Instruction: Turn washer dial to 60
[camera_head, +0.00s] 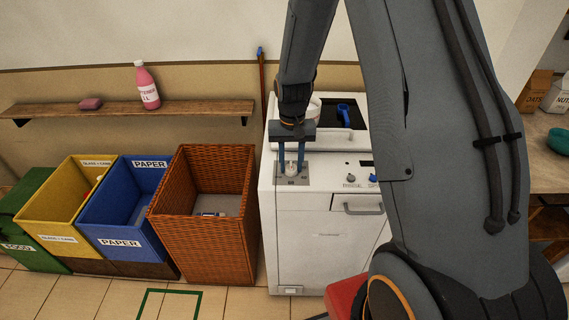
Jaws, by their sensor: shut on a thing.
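The white washer (310,231) stands against the wall at the middle of the view. Its dial (291,170) sits on a grey plate at the left of the control panel. My gripper (291,171) reaches down from above, with its two blue fingers on either side of the dial and shut on it. The fingers partly cover the dial. The dial's markings and its pointer are too small to read. Two small knobs, one grey (350,179) and one blue, are further right on the panel, above a drawer handle (362,208).
A wicker basket (203,235) stands left of the washer, beside a blue paper bin (120,240), a yellow bin (55,238) and a green bin (38,248). A wooden shelf (115,114) holds a pink bottle (147,86) and a pink bar. My arm hides the washer's right side.

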